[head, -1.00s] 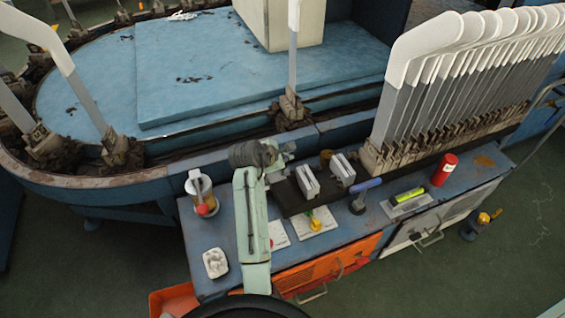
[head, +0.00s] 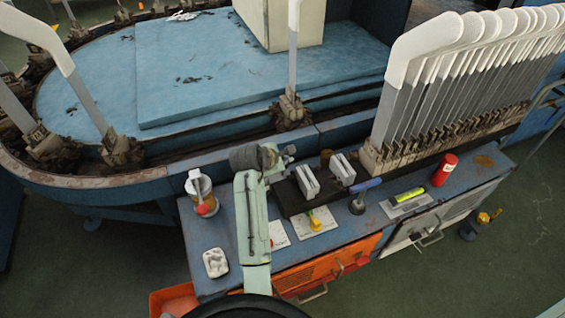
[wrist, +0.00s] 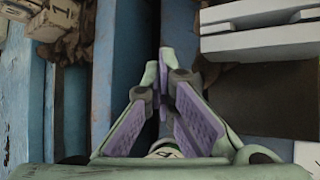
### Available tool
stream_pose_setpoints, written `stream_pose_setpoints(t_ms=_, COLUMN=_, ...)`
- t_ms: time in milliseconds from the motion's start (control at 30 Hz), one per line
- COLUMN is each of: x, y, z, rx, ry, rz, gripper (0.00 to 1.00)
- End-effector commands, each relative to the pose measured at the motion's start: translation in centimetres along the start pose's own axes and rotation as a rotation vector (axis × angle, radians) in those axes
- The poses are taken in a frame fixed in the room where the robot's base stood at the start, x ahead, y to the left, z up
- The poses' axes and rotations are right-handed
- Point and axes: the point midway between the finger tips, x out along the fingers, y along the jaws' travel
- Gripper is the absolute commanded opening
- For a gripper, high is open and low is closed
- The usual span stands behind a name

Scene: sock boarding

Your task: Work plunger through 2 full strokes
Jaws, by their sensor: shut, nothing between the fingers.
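I cannot tell for sure which thing is the plunger. A pale-rimmed canister (head: 204,196) with a red-orange knob stands at the left end of the blue bench, left of my arm. A short stand with a blue handle (head: 366,185) is right of the metal blocks. My gripper (head: 289,152) is at the bench's back edge, beside the metal blocks and apart from both things. In the wrist view its purple-padded fingers (wrist: 164,62) meet at the tips with nothing between them. Neither candidate shows clearly in the wrist view.
Two metal blocks (head: 307,182) stand on a dark mat. A yellow knob on a white card (head: 315,222), a red can (head: 444,170), a tray with a yellow-green item (head: 408,198) and a white dish (head: 215,262) are on the bench. A row of sock boards (head: 440,90) stands behind.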

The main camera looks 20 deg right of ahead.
Motion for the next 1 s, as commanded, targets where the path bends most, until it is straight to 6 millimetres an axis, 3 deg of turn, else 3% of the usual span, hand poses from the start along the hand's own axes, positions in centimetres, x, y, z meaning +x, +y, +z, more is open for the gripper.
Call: stream_pose_setpoints(t_ms=1000, x=0.96, y=-0.81, z=-0.8, rx=-0.003, ry=0.003, rz=-0.005, gripper=0.0)
